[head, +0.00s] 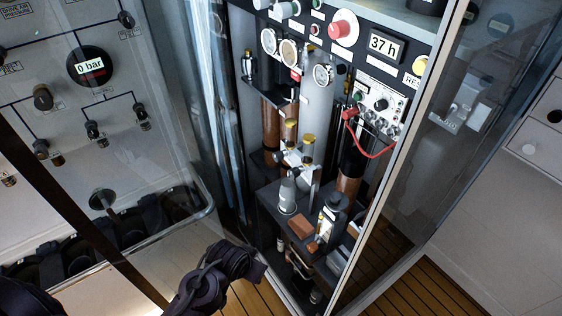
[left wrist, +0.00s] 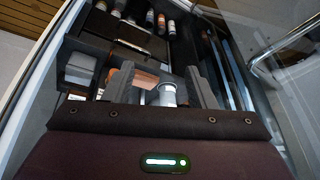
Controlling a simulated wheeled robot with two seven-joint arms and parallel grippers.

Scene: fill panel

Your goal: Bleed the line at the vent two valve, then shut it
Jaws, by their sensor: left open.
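A grey panel (head: 120,55) fills the left of the head view behind clear glass. It carries a round black gauge (head: 91,66) reading "0 bar". Several dark valve knobs, among them a larger knob (head: 43,97) and a small knob (head: 141,112), sit on black printed lines. The labels are too small to tell which is the vent two valve. My left gripper (left wrist: 160,78) is open and empty in the left wrist view, its two grey fingers apart and pointing at cabinet shelves. In the head view my dark left arm is low centre, below and right of the panel. My right gripper is not in view.
An open cabinet holds gauges, a red knob (head: 343,28), a "37 h" display (head: 383,47) and a red cable (head: 371,153). Its shelf has a white-grey cylinder (head: 287,196) and an orange-brown block (head: 301,226). A glass door (head: 400,190) stands right. Black straps hang below the panel.

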